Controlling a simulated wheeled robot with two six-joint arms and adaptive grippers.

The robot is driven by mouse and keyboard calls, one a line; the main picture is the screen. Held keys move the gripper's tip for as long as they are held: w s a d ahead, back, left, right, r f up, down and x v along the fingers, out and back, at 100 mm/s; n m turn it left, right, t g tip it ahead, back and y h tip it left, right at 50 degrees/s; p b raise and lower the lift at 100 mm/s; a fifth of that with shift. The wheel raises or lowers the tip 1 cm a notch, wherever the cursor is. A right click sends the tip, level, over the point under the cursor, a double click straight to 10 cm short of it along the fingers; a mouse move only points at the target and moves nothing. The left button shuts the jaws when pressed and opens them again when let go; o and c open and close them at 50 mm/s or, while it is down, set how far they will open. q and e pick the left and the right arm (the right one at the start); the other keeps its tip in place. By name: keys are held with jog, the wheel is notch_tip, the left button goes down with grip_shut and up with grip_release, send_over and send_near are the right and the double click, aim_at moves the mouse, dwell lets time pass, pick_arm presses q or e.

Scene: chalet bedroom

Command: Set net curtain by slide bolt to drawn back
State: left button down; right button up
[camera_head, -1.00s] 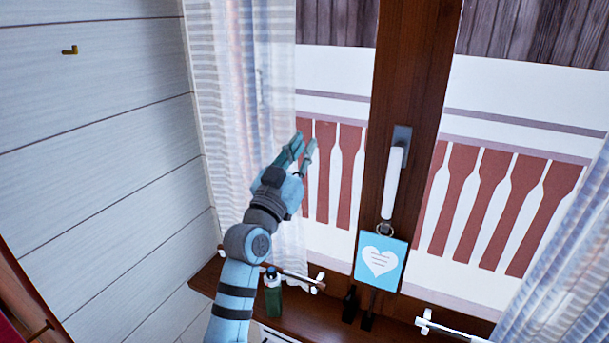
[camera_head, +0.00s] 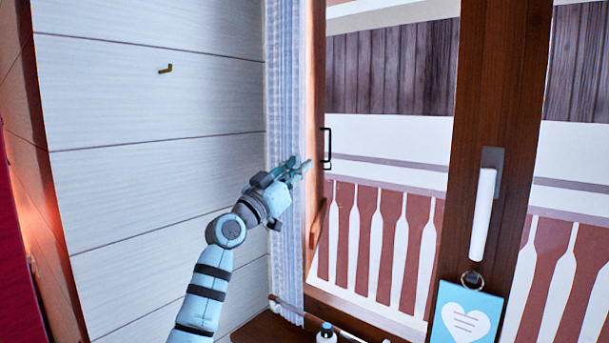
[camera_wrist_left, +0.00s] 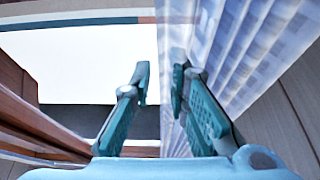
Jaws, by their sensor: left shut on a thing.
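The net curtain (camera_head: 286,90) is bunched into a narrow vertical strip at the left side of the window, beside the white plank wall. My left gripper (camera_head: 301,166) is shut on its edge at about mid-height. In the left wrist view the pale, pleated curtain (camera_wrist_left: 240,45) runs between and to the right of the fingers (camera_wrist_left: 160,78). A black D-shaped fitting (camera_head: 328,148) is on the window's left wooden frame, just right of the gripper; I cannot tell whether it is the slide bolt. My right gripper is out of view.
A white window handle (camera_head: 482,215) is on the middle post, with a blue heart card (camera_head: 466,315) hanging below. A bottle (camera_head: 326,335) stands on the sill by a thin rod (camera_head: 320,314). A brass hook (camera_head: 165,69) is on the wall. The left pane is clear.

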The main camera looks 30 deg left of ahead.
pick_arm(q)
jog(key=c, duration=1.8)
grip_release()
jog(key=v, duration=1.1)
jog(key=shift+a+f, duration=0.25)
jog(key=shift+f, duration=0.05)
jog(key=shift+s+f, duration=0.1)
